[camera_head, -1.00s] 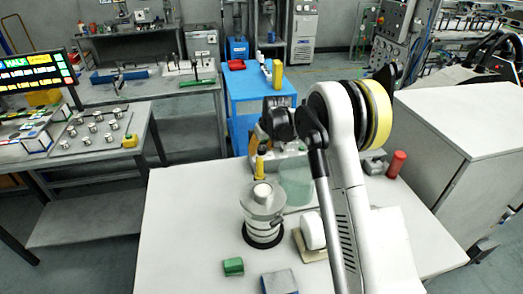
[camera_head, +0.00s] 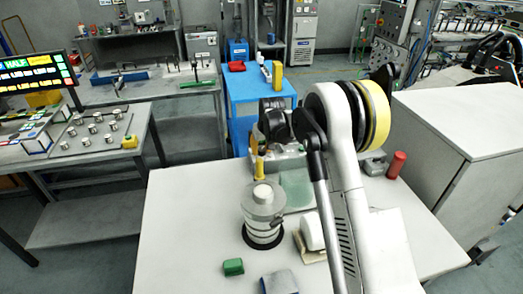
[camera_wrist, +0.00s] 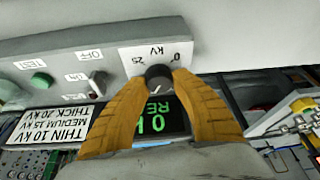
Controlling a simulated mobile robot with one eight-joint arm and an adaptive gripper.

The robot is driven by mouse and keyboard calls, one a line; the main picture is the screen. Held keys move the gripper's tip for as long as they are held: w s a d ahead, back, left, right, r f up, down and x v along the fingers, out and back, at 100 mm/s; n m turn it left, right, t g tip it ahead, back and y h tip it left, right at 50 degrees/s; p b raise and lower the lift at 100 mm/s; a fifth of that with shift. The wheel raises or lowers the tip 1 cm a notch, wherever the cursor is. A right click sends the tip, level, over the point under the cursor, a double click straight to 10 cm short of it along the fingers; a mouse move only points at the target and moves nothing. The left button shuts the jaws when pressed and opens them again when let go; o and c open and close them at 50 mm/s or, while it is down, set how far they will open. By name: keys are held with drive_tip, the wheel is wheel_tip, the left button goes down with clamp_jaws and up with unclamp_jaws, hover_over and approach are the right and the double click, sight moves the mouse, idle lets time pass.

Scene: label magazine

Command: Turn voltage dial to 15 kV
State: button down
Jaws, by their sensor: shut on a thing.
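The voltage dial (camera_wrist: 158,72) is a round black knob on a grey panel in the wrist view, where the panel appears upside down. Its white plate (camera_wrist: 160,53) carries the marks kV, 25 and 0. My gripper (camera_wrist: 160,82) has its two orange fingers closed around the dial, one on each side. A dark display (camera_wrist: 158,122) with green characters shows partly between the fingers; its full reading is hidden. A thickness card (camera_wrist: 52,127) lists THIN 10 kV, MEDIUM 15 kV and THICK 20 kV. In the head view my arm hides the dial.
A green button (camera_wrist: 41,79) and a dark switch (camera_wrist: 98,84) sit beside the dial. The table's left side is clear.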

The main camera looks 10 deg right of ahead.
drive_tip(key=c, duration=1)
unclamp_jaws()
drive_tip(key=v, duration=1.2)
